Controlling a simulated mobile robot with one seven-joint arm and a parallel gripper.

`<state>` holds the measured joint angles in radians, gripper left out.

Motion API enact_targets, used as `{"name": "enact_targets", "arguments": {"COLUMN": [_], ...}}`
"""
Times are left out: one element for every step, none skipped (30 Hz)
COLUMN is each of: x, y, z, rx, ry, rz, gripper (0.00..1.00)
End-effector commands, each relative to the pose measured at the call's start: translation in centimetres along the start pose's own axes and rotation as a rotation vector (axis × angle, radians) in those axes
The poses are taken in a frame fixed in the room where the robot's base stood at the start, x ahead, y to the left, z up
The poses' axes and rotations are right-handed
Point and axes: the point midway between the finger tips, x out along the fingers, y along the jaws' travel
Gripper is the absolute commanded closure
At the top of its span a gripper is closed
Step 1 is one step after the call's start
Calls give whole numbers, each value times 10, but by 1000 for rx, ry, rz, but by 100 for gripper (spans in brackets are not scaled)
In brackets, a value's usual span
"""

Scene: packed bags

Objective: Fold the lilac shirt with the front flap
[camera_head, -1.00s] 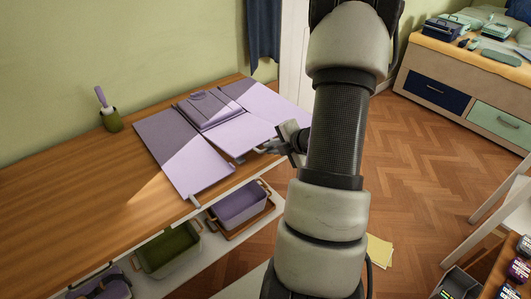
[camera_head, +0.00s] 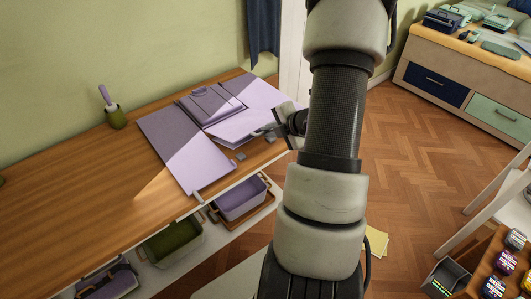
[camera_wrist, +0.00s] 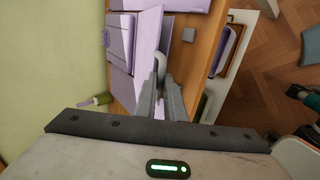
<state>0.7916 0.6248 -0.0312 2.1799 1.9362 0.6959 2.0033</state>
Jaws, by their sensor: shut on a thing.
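The lilac folding board lies on the wooden worktop, with its left flap (camera_head: 195,158) flat. The lilac shirt (camera_head: 212,103), a folded bundle, lies at the board's back middle; part of it shows in the wrist view (camera_wrist: 121,38). The front flap (camera_head: 238,127) is tilted up, its front edge off the worktop. My gripper (camera_head: 268,131) is at that raised edge, shut on the front flap's grey tab. In the wrist view my fingers (camera_wrist: 164,82) meet at the edge of the tilted flap (camera_wrist: 149,42). The exact grip is small and partly hidden.
A green pot with a lilac-handled tool (camera_head: 115,117) stands at the back left. A small grey block (camera_head: 240,156) lies on the worktop below the raised flap. Bins, including a lilac one (camera_head: 240,199), sit on the shelf underneath. The worktop's left side (camera_head: 70,180) is clear.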

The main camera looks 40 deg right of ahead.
Motion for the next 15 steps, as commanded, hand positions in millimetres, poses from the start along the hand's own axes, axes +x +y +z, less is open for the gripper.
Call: {"name": "enact_targets", "arguments": {"x": [0, 0, 0, 0, -1, -2, -3, -4, -6, -7, -8, -10, -11, -12, -14], "y": [-1, -1, -1, -1, 0, 3, 5, 8, 13, 17, 21, 27, 31, 36, 41], "z": [0, 0, 0, 0, 0, 0, 0, 0, 0, 0, 0, 0, 0, 0, 0], "rx": [1, 1, 1, 1, 1, 1, 1, 1, 1, 1, 1, 0, 0, 0, -1], "ry": [0, 0, 0, 0, 0, 0, 0, 0, -1, -1, 0, 0, 0, 1, 1], "rz": [-1, -1, -1, -1, -1, -1, -1, -1, -1, -1, -1, -1, 0, 0, 0], "gripper": [97, 97, 97, 97, 97, 97, 97, 97, 97, 97, 97, 97, 97, 97, 97]}}
